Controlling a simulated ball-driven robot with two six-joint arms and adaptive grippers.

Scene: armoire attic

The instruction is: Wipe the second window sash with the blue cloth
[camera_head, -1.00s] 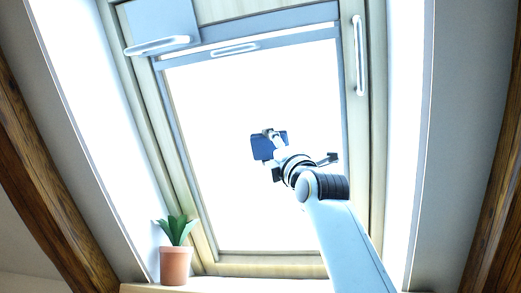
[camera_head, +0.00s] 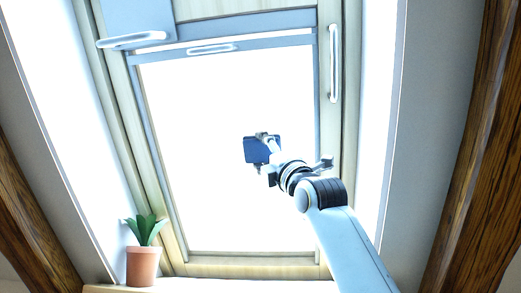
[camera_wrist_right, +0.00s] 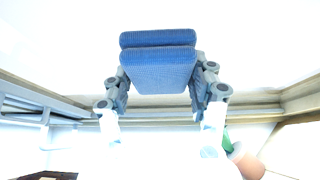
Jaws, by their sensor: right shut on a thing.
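The blue cloth (camera_head: 261,150) is a folded pad held up in front of the bright window pane. In the right wrist view the cloth (camera_wrist_right: 158,66) sits between the two fingers of my right gripper (camera_wrist_right: 160,88), which is shut on it. In the head view my right gripper (camera_head: 264,158) reaches up from the lower right. The window sash (camera_head: 180,110) has a pale frame around a glaring white pane. Whether the cloth touches the pane cannot be told. My left gripper is out of view.
A potted plant (camera_head: 143,264) stands on the sill at the lower left. A white handle bar (camera_head: 334,63) is on the right frame, and another bar (camera_head: 132,41) is at the upper left. Wooden beams (camera_head: 476,150) flank the window recess.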

